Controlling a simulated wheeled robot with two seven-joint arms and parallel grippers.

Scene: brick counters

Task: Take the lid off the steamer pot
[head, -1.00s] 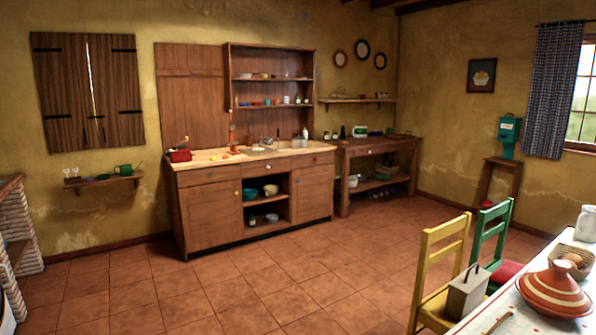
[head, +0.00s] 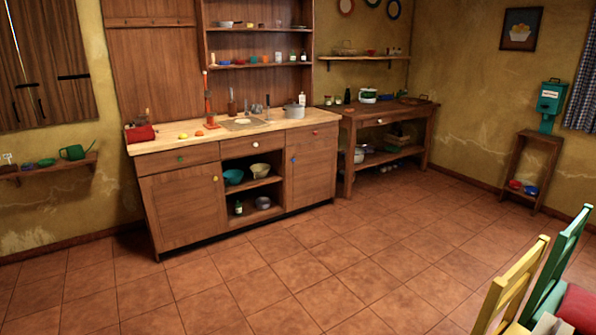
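A grey metal pot (head: 294,110) stands upright on the right end of the wooden counter, beside the sink. It is small in the view, and its top looks covered by a lid. A white pot with green parts (head: 368,96) stands on the side table further right. I cannot tell for certain which one is the steamer pot. Neither of my grippers is in view, so nothing shows of what they hold.
The wooden counter (head: 185,139) with a sink (head: 243,124) stands against the wall, a red toaster-like box (head: 140,133) at its left end. The side table (head: 385,113) adjoins on the right. Yellow (head: 508,290) and green chairs (head: 560,262) stand at lower right. The tiled floor (head: 300,270) between is clear.

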